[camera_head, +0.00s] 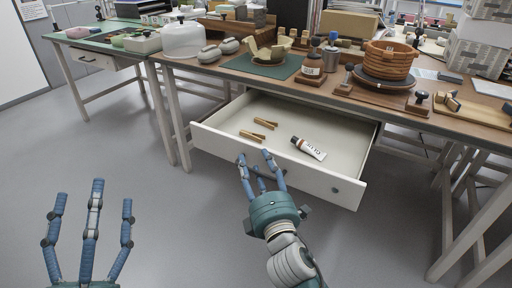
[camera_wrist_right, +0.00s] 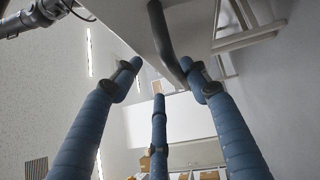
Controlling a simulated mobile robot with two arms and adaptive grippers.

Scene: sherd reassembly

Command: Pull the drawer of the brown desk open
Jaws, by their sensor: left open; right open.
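The brown desk (camera_head: 228,73) stands in front of me in the head view. Its white drawer (camera_head: 224,140) is pulled out and shows its inside. Two brass-coloured pieces and a glue tube (camera_head: 308,148) lie in it. My right gripper (camera_head: 262,164) is open at the drawer front, its fingers spread around the dark handle. In the right wrist view the curved dark handle (camera_wrist_right: 166,42) runs between the open blue fingers; I cannot tell whether they touch it. My left gripper (camera_head: 94,205) is open and empty over the floor at the lower left.
On the desk top stand a coiled brown pot (camera_head: 390,58), a green mat (camera_head: 262,66) with a broken bowl (camera_head: 268,50), and a clear dome (camera_head: 183,38). A green-topped table (camera_head: 98,39) stands at the left. The grey floor before the desk is free.

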